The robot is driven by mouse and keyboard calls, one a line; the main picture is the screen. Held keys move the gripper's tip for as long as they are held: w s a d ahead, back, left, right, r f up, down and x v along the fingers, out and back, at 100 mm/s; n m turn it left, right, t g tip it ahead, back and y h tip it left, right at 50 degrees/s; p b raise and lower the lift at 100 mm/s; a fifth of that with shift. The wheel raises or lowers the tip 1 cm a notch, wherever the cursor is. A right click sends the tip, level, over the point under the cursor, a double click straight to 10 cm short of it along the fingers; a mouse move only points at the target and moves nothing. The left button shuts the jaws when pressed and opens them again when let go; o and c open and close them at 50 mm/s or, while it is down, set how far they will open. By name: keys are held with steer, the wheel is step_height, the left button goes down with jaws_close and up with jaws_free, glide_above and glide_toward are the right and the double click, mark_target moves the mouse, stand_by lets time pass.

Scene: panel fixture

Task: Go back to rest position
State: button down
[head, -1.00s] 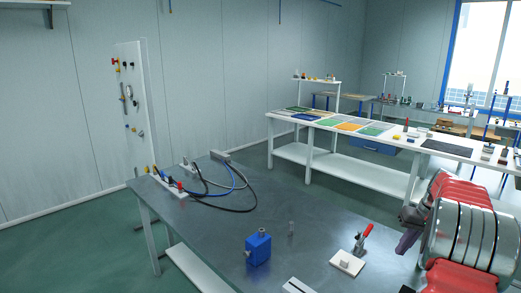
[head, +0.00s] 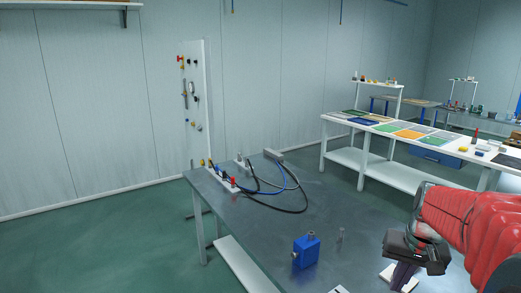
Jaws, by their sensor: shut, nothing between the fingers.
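My red arm enters from the right edge, and my dark gripper (head: 403,277) points down over the right front of the grey metal table (head: 335,206). The fingers look shut, with nothing visible between them. They partly hide a white block (head: 391,272) on the table. I cannot tell from this view how high above it they are. The upright white panel (head: 197,105) with knobs and fittings stands behind the table's left end, well away from my gripper.
Blue and black cables (head: 291,208) loop over the table's far left. A white bench (head: 375,138) with coloured sheets stands behind. Green floor (head: 110,235) is open at left.

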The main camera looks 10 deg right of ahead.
steer(key=s+a+r+n+t, duration=0.1)
steer(key=s+a+r+n, duration=0.1)
steer(key=s+a, duration=0.4)
steer(key=s+a+r+n+t, duration=0.2)
steer(key=s+a, duration=0.5)
steer(key=a, duration=0.9)
steer(key=shift+a+n, duration=0.4)
steer(key=shift+n, duration=0.4)
